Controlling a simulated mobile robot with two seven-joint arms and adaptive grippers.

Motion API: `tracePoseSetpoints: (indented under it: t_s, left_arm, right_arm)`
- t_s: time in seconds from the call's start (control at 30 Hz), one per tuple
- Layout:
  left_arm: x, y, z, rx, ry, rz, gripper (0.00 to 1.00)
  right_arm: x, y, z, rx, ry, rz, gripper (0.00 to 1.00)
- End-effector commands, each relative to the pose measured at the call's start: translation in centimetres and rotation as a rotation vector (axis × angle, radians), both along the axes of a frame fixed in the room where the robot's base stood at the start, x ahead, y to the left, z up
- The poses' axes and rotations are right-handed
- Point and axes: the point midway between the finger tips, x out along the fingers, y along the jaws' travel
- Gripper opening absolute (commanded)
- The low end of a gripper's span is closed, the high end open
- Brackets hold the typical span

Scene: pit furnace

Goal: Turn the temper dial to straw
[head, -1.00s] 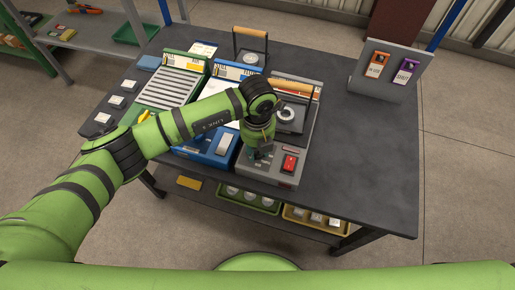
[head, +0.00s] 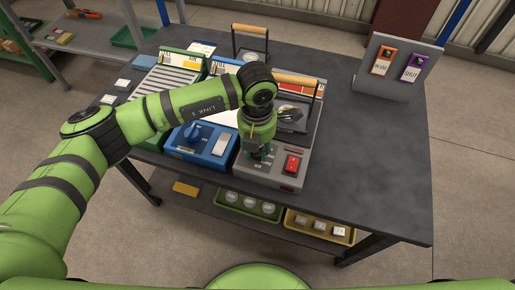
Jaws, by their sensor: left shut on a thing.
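The grey pit furnace unit (head: 276,181) stands on the dark table, with a red rocker switch (head: 291,164) on its front panel. My left gripper (head: 258,156) points down over the left part of that panel. It is shut on a small part there, apparently the temper dial, which the gripper and wrist mostly hide. The dial's marks and its setting cannot be read. The furnace's round top with a wooden-handled bail (head: 296,80) is behind my wrist. My right gripper is not in view.
A blue unit (head: 203,145) with a blue knob (head: 192,132) and a pale switch is close on the left. A green slatted rack (head: 165,83) is beyond it. A grey stand (head: 395,68) with orange and purple tags is at the back right. The table's right side is clear.

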Motion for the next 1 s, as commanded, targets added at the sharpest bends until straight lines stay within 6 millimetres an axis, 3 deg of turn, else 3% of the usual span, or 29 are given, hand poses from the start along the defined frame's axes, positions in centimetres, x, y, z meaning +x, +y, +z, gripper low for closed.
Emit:
tracePoseSetpoints:
  t_s: [0.4, 0.43, 0.47, 0.5, 0.83, 1.0]
  left_arm:
    - [-0.6, 0.3, -0.5, 0.012, 0.020, -0.011, 0.02]
    - [-0.6, 0.3, -0.5, 0.012, 0.020, -0.011, 0.43]
    - [-0.6, 0.3, -0.5, 0.011, 0.021, -0.011, 0.55]
    - [-0.6, 0.3, -0.5, 0.011, 0.020, -0.010, 0.58]
    - [-0.2, 0.1, 0.0, 0.005, 0.009, -0.008, 0.58]
    - [-0.1, 0.1, 2.0, 0.003, 0.005, -0.008, 0.58]
  right_arm:
    - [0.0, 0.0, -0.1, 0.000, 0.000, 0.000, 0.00]
    - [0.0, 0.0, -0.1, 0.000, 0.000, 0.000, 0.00]
    - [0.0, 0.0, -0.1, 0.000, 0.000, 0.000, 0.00]
    - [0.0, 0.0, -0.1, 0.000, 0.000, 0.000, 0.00]
    - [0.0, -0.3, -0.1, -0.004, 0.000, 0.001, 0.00]
    - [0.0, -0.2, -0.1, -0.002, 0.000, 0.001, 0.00]
